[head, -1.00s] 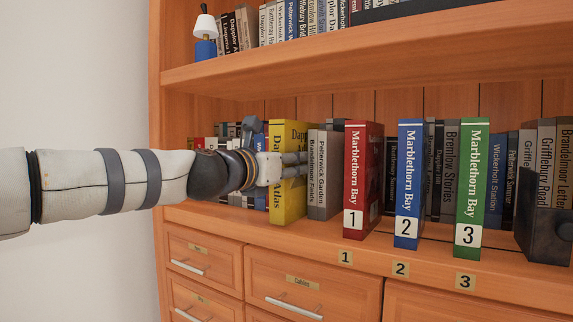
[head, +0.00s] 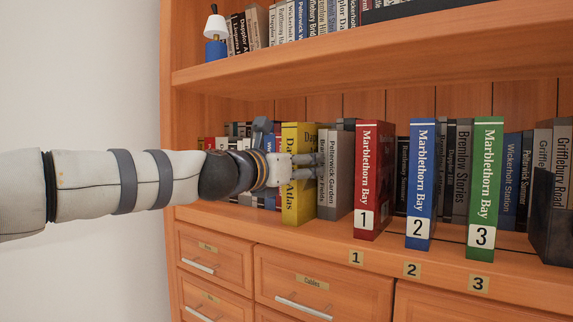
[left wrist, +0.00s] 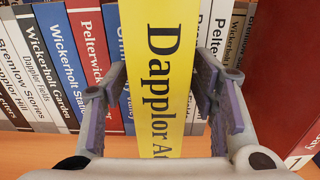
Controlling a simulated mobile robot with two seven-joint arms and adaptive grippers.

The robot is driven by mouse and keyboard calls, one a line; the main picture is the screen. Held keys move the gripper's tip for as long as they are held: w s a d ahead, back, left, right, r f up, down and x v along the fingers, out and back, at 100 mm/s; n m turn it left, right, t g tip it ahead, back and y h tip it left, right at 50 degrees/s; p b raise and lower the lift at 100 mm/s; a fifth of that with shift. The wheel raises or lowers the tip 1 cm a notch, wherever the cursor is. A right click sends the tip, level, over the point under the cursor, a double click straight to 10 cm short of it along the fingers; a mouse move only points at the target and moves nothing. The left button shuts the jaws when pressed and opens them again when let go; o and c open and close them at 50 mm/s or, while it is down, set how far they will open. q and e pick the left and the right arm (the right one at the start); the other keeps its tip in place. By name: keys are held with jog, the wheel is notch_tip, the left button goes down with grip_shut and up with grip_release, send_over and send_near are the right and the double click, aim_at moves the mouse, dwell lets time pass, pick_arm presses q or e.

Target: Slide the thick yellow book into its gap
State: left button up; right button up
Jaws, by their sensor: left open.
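The thick yellow book (head: 294,209), marked "Dapplor Atlas", stands upright on the lower shelf. Its front stands forward of the row at its left, and grey books (head: 335,180) stand just right of it. My left gripper (head: 312,167) is at the book's front and covers part of its spine. In the left wrist view, the yellow book (left wrist: 168,70) lies between the two open fingers of my left gripper (left wrist: 163,92), with space on both sides. I cannot make out the gap for the book. My right gripper is not in view.
Red (head: 368,190), blue (head: 420,190) and green (head: 485,190) books numbered 1 to 3 stand forward on the right. A dark bookend (head: 553,225) stands farther right. Labelled drawers (head: 322,290) lie below, and an upper shelf (head: 330,65) above.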

pick_arm(q)
jog(key=v, duration=1.1)
jog(key=shift+r, duration=0.2)
jog(key=shift+d, duration=0.1)
